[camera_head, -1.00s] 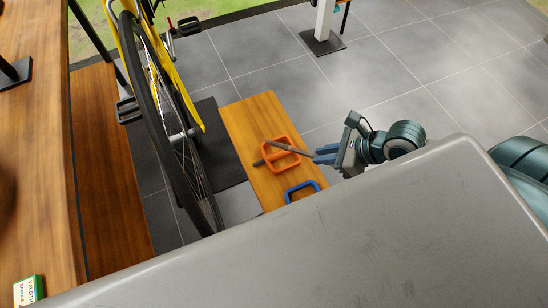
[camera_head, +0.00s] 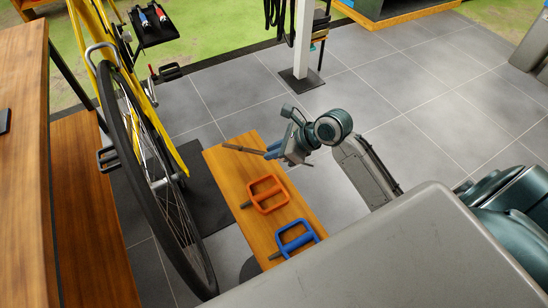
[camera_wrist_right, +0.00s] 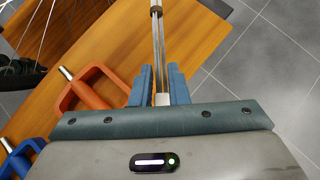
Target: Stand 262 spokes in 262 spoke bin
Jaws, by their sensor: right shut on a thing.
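My right gripper (camera_head: 273,152) is shut on a thin bundle of spokes (camera_head: 242,148), held nearly level over the far end of the wooden bench. An orange frame (camera_head: 252,193) with a grey stub lies on the bench, apart from the gripper. A blue frame (camera_head: 282,237) of like shape lies nearer. I cannot pick out a bin marked 262. My left gripper is out of view.
The wooden bench (camera_head: 222,171) has clear wood at its far end. A yellow bicycle (camera_head: 110,50) with a black wheel stands to its left. A pale post (camera_head: 301,40) stands behind on tiles. A taller wooden table (camera_head: 25,180) is at the left edge.

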